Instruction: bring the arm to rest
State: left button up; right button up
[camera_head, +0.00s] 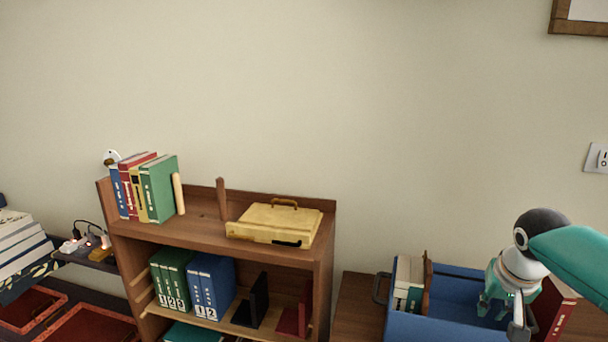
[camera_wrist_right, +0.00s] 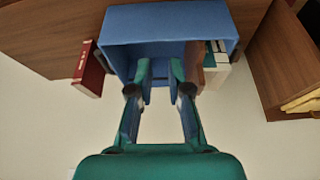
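My right arm comes in from the right edge of the head view. Its teal and grey gripper (camera_head: 503,302) points down over the right part of a blue crate (camera_head: 440,328). In the right wrist view the two fingers of my right gripper (camera_wrist_right: 160,82) are spread apart with nothing between them, in front of the open blue crate (camera_wrist_right: 170,22). I cannot tell how far the fingertips reach into the crate. My left gripper does not show.
The crate holds white and green books (camera_head: 408,281) at its left end. A red book (camera_head: 556,306) stands at its right end. Left is a wooden shelf (camera_head: 325,250) with a yellow case (camera_head: 275,222), upright books (camera_head: 145,187) and binders (camera_head: 210,287).

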jog(key=s+a+f+n+g+y, duration=0.1)
jog(key=s+a+f+g, duration=0.15)
jog(key=f, duration=0.65)
jog(key=s+a+f+g, duration=0.1)
jog(key=s+a+f, duration=0.2)
jog(key=f, duration=0.6)
jog(key=s+a+f+n+g+y, duration=0.1)
jog(key=s+a+f+g, duration=0.15)
jog(key=f, duration=0.55)
jog(key=s+a+f+t+y, duration=0.2)
jog(key=s+a+f+y, duration=0.1)
jog(key=s+a+f, duration=1.1)
jog(key=shift+s+f+y, duration=0.3)
jog(key=shift+s+f, duration=0.85)
jog(key=shift+s, duration=0.3)
